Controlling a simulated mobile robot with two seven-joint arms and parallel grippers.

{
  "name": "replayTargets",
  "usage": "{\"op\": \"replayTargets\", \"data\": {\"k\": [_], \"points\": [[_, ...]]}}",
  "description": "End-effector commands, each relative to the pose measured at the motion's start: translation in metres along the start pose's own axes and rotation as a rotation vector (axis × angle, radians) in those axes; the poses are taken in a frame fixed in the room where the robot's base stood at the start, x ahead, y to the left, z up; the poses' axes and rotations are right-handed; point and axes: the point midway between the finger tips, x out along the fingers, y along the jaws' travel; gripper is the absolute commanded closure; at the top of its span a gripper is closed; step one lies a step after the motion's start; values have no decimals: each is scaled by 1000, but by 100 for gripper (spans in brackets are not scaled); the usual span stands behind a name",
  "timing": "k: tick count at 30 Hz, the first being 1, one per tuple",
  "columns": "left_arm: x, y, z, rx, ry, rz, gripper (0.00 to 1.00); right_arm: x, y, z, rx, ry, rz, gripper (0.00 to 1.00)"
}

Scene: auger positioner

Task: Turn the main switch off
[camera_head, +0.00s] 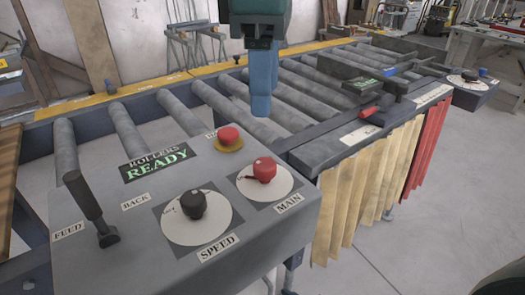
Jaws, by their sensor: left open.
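The main switch (264,170) is a red rotary knob on a white round plate, beside the label "MAIN", on the right part of the grey control panel (130,262). I cannot read which position it points to. My left gripper (261,106) comes down from the top middle, with a green body and blue fingers. In the picture the fingertips are above the main switch and apart from it. The fingers are seen nearly edge-on and overlap; they are open with nothing visible between them.
A red button (229,136) on a yellow base, a black "SPEED" knob (193,204) and a black feed lever (88,204) stand close by on the panel. A display (157,165) reads "ROLLERS READY". Behind lies the roller conveyor (185,128); yellow curtain strips (365,188) hang at right.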

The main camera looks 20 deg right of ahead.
Motion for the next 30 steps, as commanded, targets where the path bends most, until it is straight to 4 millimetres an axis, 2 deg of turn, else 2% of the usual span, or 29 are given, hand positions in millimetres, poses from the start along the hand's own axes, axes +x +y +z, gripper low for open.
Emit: {"op": "replayTargets", "data": {"k": [1, 9, 15, 21, 29, 30], "points": [[13, 0, -1, 0, 1, -4, 48, 1, 0, 3, 4, 0, -2, 62], [69, -1, 0, 1, -2, -4, 48, 3, -1, 3, 17, 12, -8, 62], [98, 0, 1, 0, -4, -2, 48, 3, 0, 3, 20, 14, -8, 62], [110, 0, 1, -1, -5, 0, 48, 4, 0, 3, 22, 15, -6, 62], [110, 0, 1, 0, -5, -1, 48, 4, 1, 4, 24, 13, -5, 62], [110, 0, 1, 0, -5, 0, 51, 4, 1, 4, 24, 12, -5, 62]]}}
